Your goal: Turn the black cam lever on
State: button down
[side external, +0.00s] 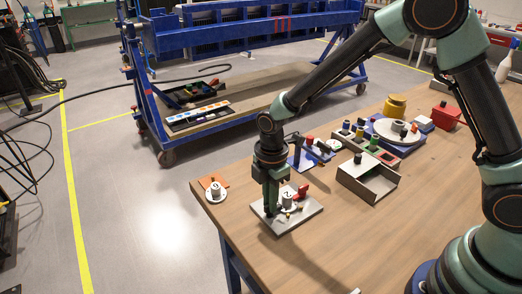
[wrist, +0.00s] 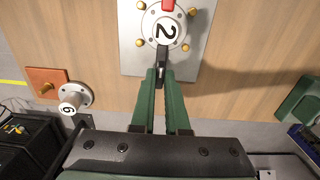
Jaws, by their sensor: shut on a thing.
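The black cam lever (wrist: 162,62) sticks out from a round white dial marked 2 (wrist: 165,30) on a grey plate (wrist: 130,60) in the wrist view. Gold screws surround the dial, and a red part (wrist: 168,5) shows at its far edge. My gripper (wrist: 163,76) has its green fingers on either side of the lever's end and is shut on it. The fingers hide part of the lever. In the side view, my gripper (side external: 270,208) points down over the grey plate (side external: 308,211) near the table's corner, beside the dial (side external: 287,197).
An orange plate with a white knob marked 6 (wrist: 73,98) lies to the left in the wrist view. An open grey box (side external: 368,184), a white turntable (side external: 395,128) and a red box (side external: 446,116) stand farther back. Bare wood lies in front of the box.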

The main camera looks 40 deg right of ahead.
jog(key=c, duration=0.9)
grip_release()
notch_tip(320, 180, up, 12)
jog(key=shift+r, duration=0.1)
jog(key=s+d+r+m+t, duration=0.2)
jog(key=s+d+r+m, duration=0.1)
jog(key=m, duration=0.3)
jog(key=s+d+r+m+t, duration=0.1)
jog(key=s+d+r+m, duration=0.2)
jog(key=d+m, duration=0.3)
jog(key=s+d+r+m+t, duration=0.2)
jog(key=s+d+r+m, duration=0.1)
jog(key=s+d+m, duration=0.2)
jog(key=shift+r+m+t, duration=0.15)
jog(key=shift+m+t, duration=0.15)
jog(key=shift+m, duration=0.3)
